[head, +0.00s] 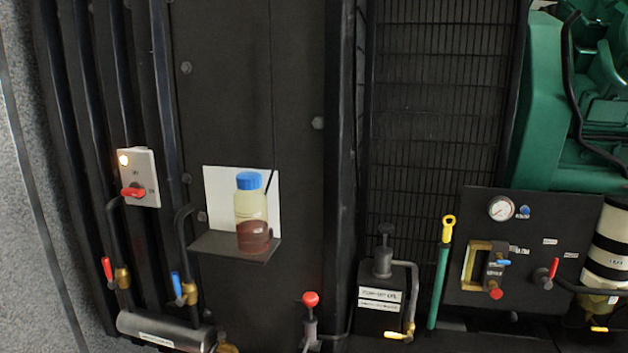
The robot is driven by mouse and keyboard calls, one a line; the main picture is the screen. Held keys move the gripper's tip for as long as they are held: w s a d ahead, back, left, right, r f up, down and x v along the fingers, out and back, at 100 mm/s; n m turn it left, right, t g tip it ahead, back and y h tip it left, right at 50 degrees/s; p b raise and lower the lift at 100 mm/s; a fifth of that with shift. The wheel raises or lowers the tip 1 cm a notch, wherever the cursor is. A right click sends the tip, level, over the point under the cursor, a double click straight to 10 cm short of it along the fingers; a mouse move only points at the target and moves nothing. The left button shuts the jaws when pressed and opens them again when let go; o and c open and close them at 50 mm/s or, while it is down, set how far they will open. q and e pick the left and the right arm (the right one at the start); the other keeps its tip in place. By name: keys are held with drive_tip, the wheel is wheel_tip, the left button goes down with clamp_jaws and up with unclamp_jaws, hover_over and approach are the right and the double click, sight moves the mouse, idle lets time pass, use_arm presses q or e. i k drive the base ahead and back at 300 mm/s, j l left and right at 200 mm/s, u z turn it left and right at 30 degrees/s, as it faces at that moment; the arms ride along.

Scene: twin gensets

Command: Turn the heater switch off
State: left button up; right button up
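A white switch box (139,178) is mounted on the dark ribbed panel at the left; I take it to be the heater switch. Its red rotary knob (133,191) points roughly sideways, slightly tilted. A small lamp (123,159) at the box's upper left glows warm white. Small marks stand above and to the right of the knob, too small to read surely. Neither of my grippers is in the head view.
To the right, a blue-capped bottle (250,205) stands on a small shelf (212,244). A gauge panel (575,215) is farther right.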

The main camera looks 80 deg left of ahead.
sight(136, 190)
drive_tip(key=u, duration=3.75)
